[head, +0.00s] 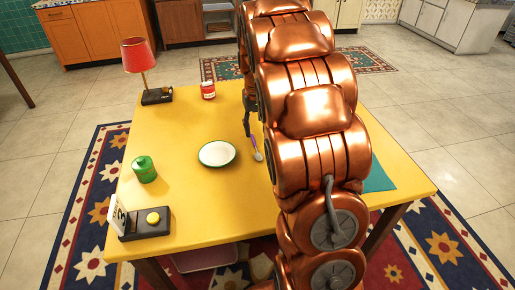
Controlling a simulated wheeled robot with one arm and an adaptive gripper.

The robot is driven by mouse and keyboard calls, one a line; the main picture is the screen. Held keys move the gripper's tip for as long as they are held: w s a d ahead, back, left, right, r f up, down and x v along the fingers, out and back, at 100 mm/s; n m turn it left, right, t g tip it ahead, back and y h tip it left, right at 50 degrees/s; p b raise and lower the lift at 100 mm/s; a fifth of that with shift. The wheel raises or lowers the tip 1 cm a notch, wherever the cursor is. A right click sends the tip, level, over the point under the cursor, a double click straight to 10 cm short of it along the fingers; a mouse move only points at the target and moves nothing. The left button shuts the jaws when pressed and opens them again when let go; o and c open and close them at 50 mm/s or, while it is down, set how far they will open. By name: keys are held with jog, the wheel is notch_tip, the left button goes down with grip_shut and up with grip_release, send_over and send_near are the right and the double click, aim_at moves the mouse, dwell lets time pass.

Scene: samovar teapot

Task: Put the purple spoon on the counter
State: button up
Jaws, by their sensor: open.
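The spoon (257,149), with a purple handle and a pale bowl end, lies on the yellow table (190,200) just right of a white plate. My gripper (246,131) is low over the table at the far end of the spoon's handle. It is open, and its far side is partly hidden by my copper arm. I cannot tell if its fingers touch the spoon. A kitchen counter (52,3) shows above orange cabinets at the back left.
On the table are a white plate with a dark rim (217,153), a green jar (144,169), a red jar (208,90), a red lamp (139,55), a black box with a yellow button (146,223) and a teal mat (379,179). Open tiled floor surrounds the rug.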

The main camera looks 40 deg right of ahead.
aim_at(256, 145)
jog(key=shift+a+f, duration=0.1)
jog(key=shift+f, duration=2.7)
grip_shut()
